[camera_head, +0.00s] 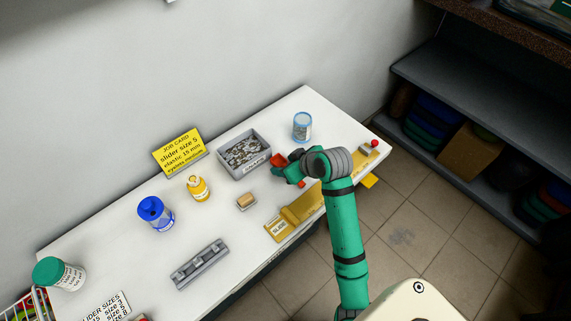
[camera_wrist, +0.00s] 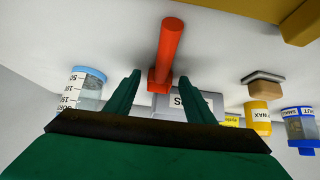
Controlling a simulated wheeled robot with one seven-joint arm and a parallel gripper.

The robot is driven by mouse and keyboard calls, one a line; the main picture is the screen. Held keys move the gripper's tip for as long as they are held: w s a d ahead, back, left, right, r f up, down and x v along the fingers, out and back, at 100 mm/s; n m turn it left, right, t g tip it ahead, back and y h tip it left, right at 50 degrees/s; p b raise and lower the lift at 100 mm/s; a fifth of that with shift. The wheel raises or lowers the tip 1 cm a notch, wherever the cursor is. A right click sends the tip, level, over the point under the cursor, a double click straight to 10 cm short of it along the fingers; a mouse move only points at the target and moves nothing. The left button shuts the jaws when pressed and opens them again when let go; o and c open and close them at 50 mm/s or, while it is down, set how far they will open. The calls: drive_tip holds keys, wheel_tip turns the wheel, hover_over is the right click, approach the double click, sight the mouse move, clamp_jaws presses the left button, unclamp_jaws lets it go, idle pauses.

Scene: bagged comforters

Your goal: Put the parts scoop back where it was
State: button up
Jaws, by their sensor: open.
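The parts scoop is red-orange. In the head view its red end (camera_head: 278,160) shows beside the front right of the grey parts bin (camera_head: 223,168), and a small red bit shows on the other side of my gripper. In the wrist view the scoop (camera_wrist: 172,45) has a long handle and a blockier end, which appears between my fingertips. My gripper (camera_head: 290,173) is green and low over the table; its two fingers (camera_wrist: 158,77) stand apart on either side of the scoop. I cannot tell whether they touch it. The bin holds many small metal parts.
A blue-lidded jar (camera_head: 302,127) stands right of the bin. A yellow fixture (camera_head: 295,213) runs along the front edge. A tan block (camera_head: 246,201), yellow bottle (camera_head: 198,188), blue container (camera_head: 155,213) and grey rack (camera_head: 199,264) stand left. A yellow job card (camera_head: 178,152) stands behind.

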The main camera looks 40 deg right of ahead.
drive_tip(key=shift+r, duration=0.7)
drive_tip(key=v, duration=1.1)
drive_tip(key=shift+s+r, duration=0.2)
drive_tip(key=shift+s, duration=0.15)
drive_tip(key=shift+d, duration=0.1)
